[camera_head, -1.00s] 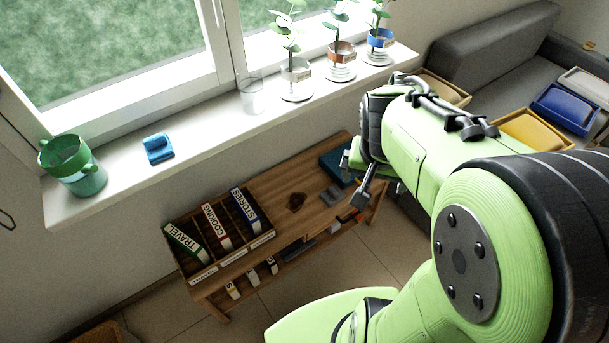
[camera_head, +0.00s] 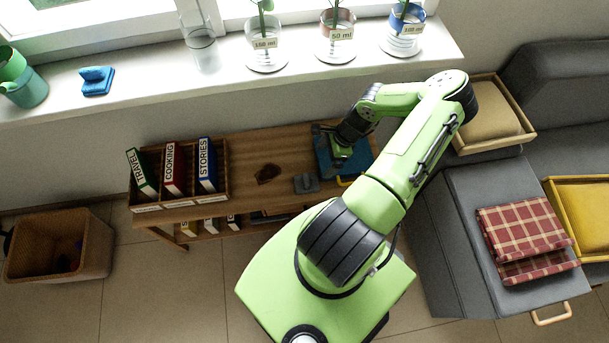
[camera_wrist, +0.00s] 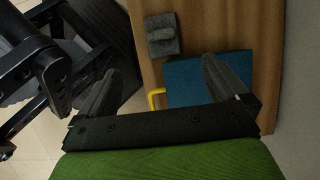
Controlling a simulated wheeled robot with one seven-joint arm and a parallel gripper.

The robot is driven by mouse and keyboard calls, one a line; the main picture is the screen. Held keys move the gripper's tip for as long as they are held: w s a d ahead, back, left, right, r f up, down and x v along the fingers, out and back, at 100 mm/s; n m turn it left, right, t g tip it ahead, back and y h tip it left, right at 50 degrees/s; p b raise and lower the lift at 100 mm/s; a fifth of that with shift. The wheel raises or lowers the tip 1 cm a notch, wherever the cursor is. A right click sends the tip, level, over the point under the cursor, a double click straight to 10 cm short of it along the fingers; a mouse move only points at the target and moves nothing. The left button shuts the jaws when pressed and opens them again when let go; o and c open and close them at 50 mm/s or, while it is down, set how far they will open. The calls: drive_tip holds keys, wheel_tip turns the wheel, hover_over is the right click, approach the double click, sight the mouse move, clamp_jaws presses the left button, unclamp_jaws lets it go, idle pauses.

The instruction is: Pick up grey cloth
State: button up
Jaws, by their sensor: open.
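A small grey folded piece (camera_head: 306,182), which looks like the grey cloth, lies on the wooden bench (camera_head: 240,150) right of a dark brown patch. In the wrist view the grey cloth (camera_wrist: 162,36) lies at the top, beyond the fingertips, with a raised roll across its middle. My gripper (camera_head: 342,152) is above the blue flat case to the right of the cloth. In the wrist view my gripper (camera_wrist: 160,66) has its two fingers wide apart with nothing between them.
The blue case (camera_wrist: 190,82) with a yellow handle lies under my fingers, close to the cloth. A book rack (camera_head: 180,175) stands on the bench's left. The sill (camera_head: 150,95) above holds a blue piece (camera_head: 97,80) and plant jars. A grey sofa (camera_head: 460,200) is at right.

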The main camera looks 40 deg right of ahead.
sight(307, 179)
drive_tip(key=b+x, duration=0.5)
drive_tip(key=x, duration=1)
drive_tip(key=shift+w+a+f, duration=0.1)
drive_tip(key=shift+w+f, duration=0.05)
drive_tip(key=shift+f, duration=0.25)
drive_tip(key=shift+r, duration=0.1)
drive_tip(key=shift+c, duration=0.3)
drive_tip(key=c, duration=1)
wheel_tip(307, 179, up, 10)
drive_tip(key=p, duration=0.3)
drive_tip(key=shift+p, duration=0.4)
